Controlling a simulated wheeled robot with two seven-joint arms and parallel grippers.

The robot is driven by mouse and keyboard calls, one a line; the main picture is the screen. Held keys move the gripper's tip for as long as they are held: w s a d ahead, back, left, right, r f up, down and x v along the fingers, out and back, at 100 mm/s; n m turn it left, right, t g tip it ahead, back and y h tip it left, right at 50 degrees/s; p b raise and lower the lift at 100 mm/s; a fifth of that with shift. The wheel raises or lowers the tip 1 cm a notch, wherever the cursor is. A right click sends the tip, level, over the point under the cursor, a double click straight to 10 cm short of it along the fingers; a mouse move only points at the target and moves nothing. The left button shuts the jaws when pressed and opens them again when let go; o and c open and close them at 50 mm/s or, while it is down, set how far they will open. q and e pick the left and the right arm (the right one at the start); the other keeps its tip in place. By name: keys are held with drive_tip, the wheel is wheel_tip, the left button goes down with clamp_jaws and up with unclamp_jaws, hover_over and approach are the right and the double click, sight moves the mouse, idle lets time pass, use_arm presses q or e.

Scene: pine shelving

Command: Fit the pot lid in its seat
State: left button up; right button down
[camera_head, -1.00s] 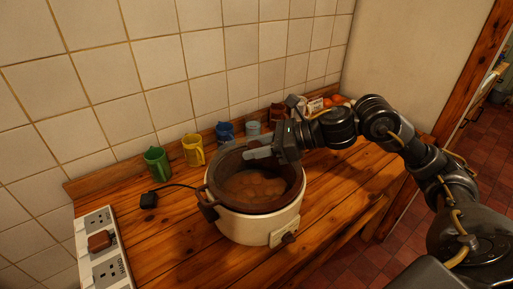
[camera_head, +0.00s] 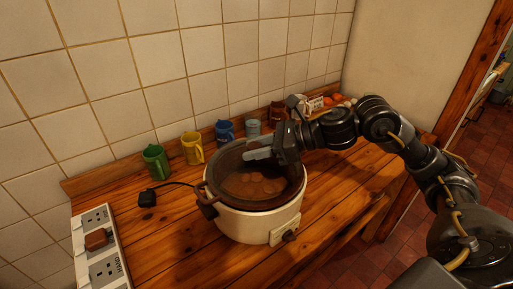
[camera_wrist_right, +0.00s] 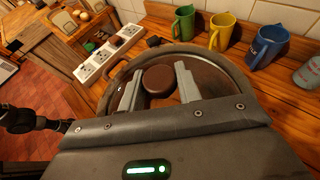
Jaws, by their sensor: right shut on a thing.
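The pot lid (camera_head: 229,163) is dark see-through glass with a rim and a round brown knob (camera_wrist_right: 158,80). It lies over the mouth of the cream pot (camera_head: 240,222), and brown round food shows through it. I cannot tell whether its rim is fully seated all round. My right gripper (camera_head: 258,153) reaches in from the right above the lid. In the right wrist view its two fingers (camera_wrist_right: 159,88) stand on either side of the knob, shut on it. The near part of the lid is hidden by the gripper body there. My left gripper is not in view.
Green (camera_head: 155,162), yellow (camera_head: 192,149) and blue (camera_head: 225,132) mugs and a grey-blue cup (camera_head: 253,129) line the tiled wall behind the pot. A white power strip (camera_head: 103,270) lies at the left.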

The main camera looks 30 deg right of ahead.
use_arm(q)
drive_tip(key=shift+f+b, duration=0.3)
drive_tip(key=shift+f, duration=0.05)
use_arm(e)
drive_tip(key=shift+f, duration=0.3)
drive_tip(key=c, duration=1.1)
unclamp_jaws()
drive_tip(key=shift+o, duration=1)
wheel_tip(320, 180, up, 3)
drive_tip(key=b, duration=0.5)
hover_over(296, 166)
drive_tip(key=w+a, duration=0.1)
drive_tip(key=shift+a+f, duration=0.1)
drive_tip(key=shift+f, duration=0.1)
drive_tip(key=shift+s+d+r+b, duration=0.45)
drive_tip(key=shift+s+d+r, duration=0.05)
drive_tip(key=shift+d+r, duration=0.1)
drive_tip(key=shift+r, duration=0.2)
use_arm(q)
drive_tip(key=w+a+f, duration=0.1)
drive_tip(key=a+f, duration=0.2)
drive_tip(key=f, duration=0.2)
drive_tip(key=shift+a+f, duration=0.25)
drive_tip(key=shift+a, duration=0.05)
